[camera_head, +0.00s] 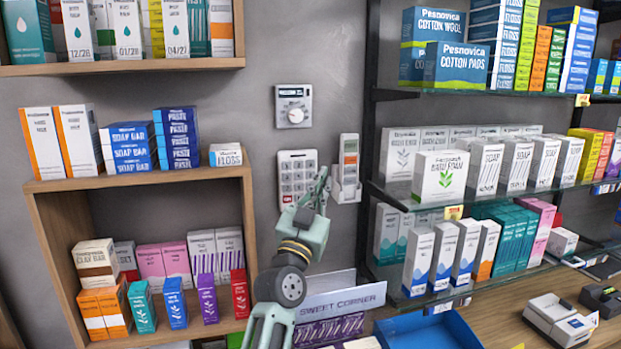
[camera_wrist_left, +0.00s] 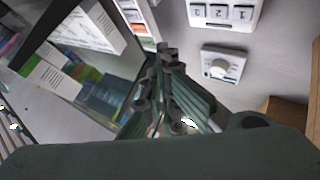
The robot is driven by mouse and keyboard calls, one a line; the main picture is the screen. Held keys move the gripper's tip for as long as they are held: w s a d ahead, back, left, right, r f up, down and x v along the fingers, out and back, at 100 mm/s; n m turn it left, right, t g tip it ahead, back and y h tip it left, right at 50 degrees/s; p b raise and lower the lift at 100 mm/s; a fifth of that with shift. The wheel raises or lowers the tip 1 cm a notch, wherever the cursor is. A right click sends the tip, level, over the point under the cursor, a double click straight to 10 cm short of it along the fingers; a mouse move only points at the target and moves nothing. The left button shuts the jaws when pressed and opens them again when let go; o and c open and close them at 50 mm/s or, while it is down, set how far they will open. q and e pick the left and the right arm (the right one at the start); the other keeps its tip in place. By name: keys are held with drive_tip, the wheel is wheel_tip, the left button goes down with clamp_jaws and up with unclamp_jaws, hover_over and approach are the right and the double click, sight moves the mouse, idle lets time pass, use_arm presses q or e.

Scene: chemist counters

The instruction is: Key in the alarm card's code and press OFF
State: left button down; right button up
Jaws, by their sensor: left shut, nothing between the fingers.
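The white keypad (camera_head: 297,172) is fixed to the grey wall, with rows of grey keys and a red key (camera_head: 287,199) at its lower left. The red key's label is too small to read. I cannot make out the alarm card. My right gripper is not in view.
Wooden shelves of boxes (camera_head: 147,181) stand left, glass shelves (camera_head: 477,203) right. A blue tray (camera_head: 425,331) lies below.

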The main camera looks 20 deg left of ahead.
sight(312, 175)
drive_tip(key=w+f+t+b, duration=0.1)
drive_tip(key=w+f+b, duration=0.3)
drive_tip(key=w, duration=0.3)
use_arm(q)
drive_tip(key=w+a, duration=0.1)
drive_tip(key=w, duration=0.1)
drive_tip(key=w+a+b, duration=0.1)
drive_tip(key=w+a, duration=0.2)
drive_tip(key=w, duration=0.1)
drive_tip(key=shift+w+a+f+b, duration=0.2)
drive_tip(key=shift+w+a+b, duration=0.05)
drive_tip(key=shift+w+b, duration=0.1)
drive_tip(key=shift+r, duration=0.2)
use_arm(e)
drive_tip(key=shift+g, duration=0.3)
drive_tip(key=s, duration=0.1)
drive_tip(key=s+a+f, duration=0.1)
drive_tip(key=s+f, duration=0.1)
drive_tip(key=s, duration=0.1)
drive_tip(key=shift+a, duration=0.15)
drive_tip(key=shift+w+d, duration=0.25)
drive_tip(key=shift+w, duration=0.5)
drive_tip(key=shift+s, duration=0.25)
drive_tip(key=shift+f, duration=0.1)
use_arm(q)
drive_tip(key=shift+w+a+b, duration=0.3)
drive_tip(key=shift+w+b, duration=0.1)
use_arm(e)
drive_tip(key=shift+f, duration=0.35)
